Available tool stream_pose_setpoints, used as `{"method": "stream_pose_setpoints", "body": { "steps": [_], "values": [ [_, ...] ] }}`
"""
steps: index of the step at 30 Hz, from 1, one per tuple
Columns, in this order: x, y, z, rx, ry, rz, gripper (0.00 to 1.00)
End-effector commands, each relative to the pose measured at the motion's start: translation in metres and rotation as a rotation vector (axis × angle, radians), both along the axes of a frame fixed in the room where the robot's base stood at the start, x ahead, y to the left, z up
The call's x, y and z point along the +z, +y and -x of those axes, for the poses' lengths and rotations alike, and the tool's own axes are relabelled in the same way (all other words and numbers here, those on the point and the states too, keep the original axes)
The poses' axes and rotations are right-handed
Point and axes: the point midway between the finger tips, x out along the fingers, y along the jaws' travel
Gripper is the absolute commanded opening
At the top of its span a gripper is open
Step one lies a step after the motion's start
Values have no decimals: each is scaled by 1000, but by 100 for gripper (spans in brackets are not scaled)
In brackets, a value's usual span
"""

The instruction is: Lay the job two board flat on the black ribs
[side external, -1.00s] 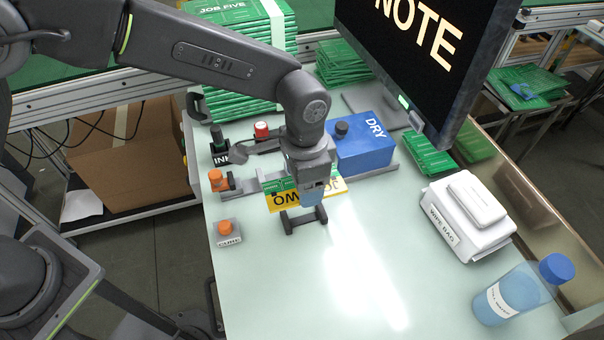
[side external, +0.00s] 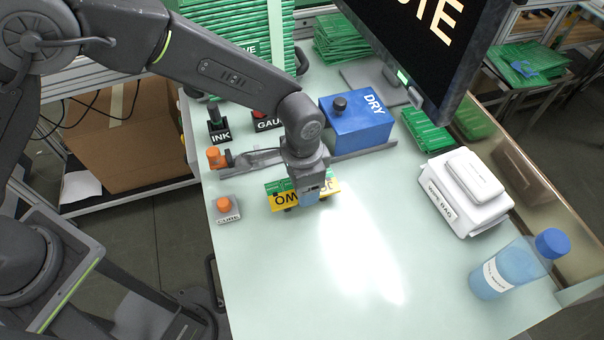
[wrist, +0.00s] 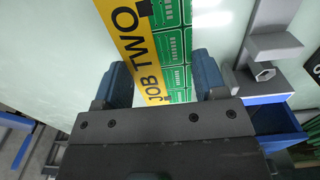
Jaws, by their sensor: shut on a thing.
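The job two board (side external: 285,201) is green with a yellow strip reading JOB TWO. In the side external view it is over the black ribs (side external: 289,210), which it mostly hides; I cannot tell whether it touches them. My gripper (side external: 310,198) is shut on the board from above. In the wrist view the board (wrist: 137,42) runs between the two blue fingers of my gripper (wrist: 160,80), yellow strip to the left and green circuits to the right.
A grey rail (side external: 350,153) and blue DRY box (side external: 356,128) stand behind. The CURE button (side external: 227,207) is left of the board. A wipe bag (side external: 465,195) and blue bottle (side external: 508,270) stand at right. The front of the pale table is clear.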

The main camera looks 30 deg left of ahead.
Motion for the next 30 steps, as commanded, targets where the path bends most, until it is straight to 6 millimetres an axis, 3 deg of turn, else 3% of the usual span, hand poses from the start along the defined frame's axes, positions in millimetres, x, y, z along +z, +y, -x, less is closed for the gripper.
{"method": "stream_pose_setpoints", "body": {
  "steps": [26, 27, 30],
  "values": [
    [-9, 0, 0, 0, 1, -1, 41],
    [-9, 0, 0, 0, 1, -1, 68],
    [-9, 0, 0, 0, 0, 0, 78]
  ]
}}
